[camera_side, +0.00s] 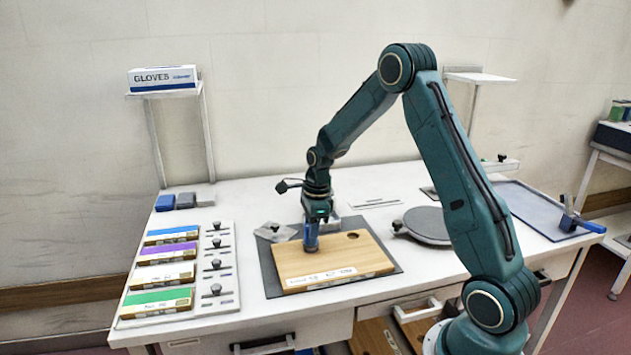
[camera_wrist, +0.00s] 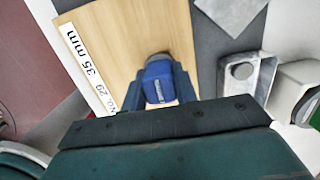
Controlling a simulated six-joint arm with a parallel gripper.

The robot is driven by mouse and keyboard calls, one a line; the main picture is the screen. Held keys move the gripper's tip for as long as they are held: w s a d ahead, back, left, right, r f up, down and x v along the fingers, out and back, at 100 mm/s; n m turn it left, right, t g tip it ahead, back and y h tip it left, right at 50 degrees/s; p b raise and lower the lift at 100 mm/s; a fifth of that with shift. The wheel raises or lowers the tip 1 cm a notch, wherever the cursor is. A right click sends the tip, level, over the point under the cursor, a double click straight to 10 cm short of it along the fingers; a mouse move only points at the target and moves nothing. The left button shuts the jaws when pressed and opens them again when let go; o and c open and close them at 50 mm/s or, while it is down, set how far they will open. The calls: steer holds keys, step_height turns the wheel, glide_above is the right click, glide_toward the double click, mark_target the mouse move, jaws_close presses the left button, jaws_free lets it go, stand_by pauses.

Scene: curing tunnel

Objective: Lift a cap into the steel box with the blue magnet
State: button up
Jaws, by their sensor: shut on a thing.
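My gripper (camera_side: 312,217) is shut on the blue magnet (camera_wrist: 158,82), which points down over the wooden board (camera_side: 330,258). The magnet also shows in the side view (camera_side: 311,239), low over or touching the board; I cannot tell which. A dark rounded shape (camera_wrist: 158,56) shows at the magnet's far end; I cannot tell whether it is a cap or shadow. In the side view my gripper mostly hides this box.
The board lies on a dark mat (camera_side: 388,267). A round grey disc (camera_side: 428,226) is to the right. Coloured blocks (camera_side: 165,275) and knobbed pieces stand at left. A blue-grey tray (camera_side: 535,212) lies far right.

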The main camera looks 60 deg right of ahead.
steer(key=shift+f, duration=0.45)
stand_by(0.7)
steer(key=shift+r, duration=2.55)
stand_by(0.7)
steer(key=shift+w+d, duration=0.3)
steer(key=shift+d, duration=0.35)
steer(key=w+d+r+m, duration=0.2)
steer(key=d+m, duration=0.2)
steer(key=d, duration=0.9)
steer(key=shift+d+m, duration=0.3)
steer(key=shift+d, duration=0.05)
steer(key=shift+f, duration=0.2)
steer(key=shift+f, duration=3.05)
steer(key=shift+f, duration=0.1)
